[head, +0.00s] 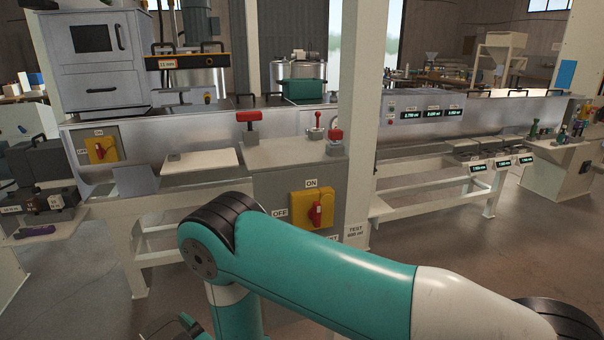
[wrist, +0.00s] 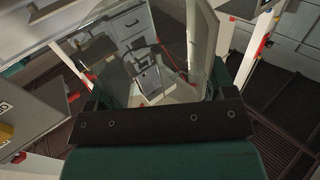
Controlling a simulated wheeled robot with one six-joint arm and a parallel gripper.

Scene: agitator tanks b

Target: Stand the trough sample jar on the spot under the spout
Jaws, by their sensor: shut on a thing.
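In the wrist view my gripper (wrist: 152,92) is shut on a clear, see-through vessel, which I take for the trough sample jar (wrist: 135,45). The jar sits between the two dark fingers, and the background shows through its walls. Whether it holds anything cannot be told. In the head view the jar is not visible. My teal arm crosses the lower middle there and bends down out of the picture. I cannot pick out the spout or the spot under it for certain in either view.
A long metal trough (head: 460,122) runs across the back on a pale frame. A white post (head: 357,120) stands close in front of it. A grey cabinet with a yellow and red switch (head: 313,208) is just beyond my arm. Floor at the lower left is open.

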